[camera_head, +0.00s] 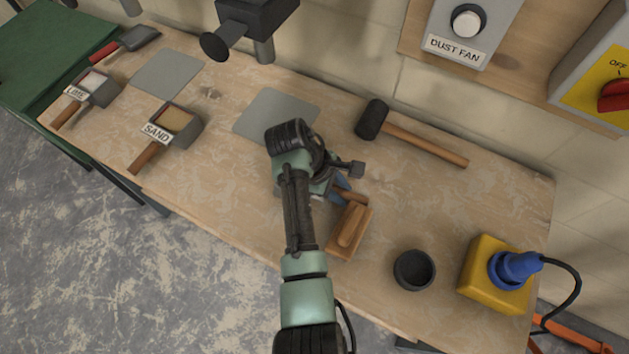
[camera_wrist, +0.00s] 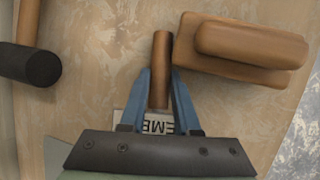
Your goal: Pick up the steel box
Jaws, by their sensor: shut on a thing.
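My gripper (camera_wrist: 159,78) is shut on a brown wooden handle (camera_wrist: 161,46), with one blue finger on each side. In the head view the handle (camera_head: 353,196) sticks out to the right of my gripper (camera_head: 341,187). A label (camera_wrist: 155,126) with the letters "EME" shows upside down between the fingers. The body of that labelled box is hidden behind my gripper and arm. Two grey metal-looking boxes with wooden handles stand at the left, one labelled SAND (camera_head: 188,131) and one labelled LIME (camera_head: 103,93). I cannot tell whether the held box is off the bench.
A wooden float (camera_head: 338,245) lies close beside the held handle; it also shows in the wrist view (camera_wrist: 250,42). A mallet (camera_head: 415,142) lies behind. Grey mats (camera_head: 250,127) lie at the back.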

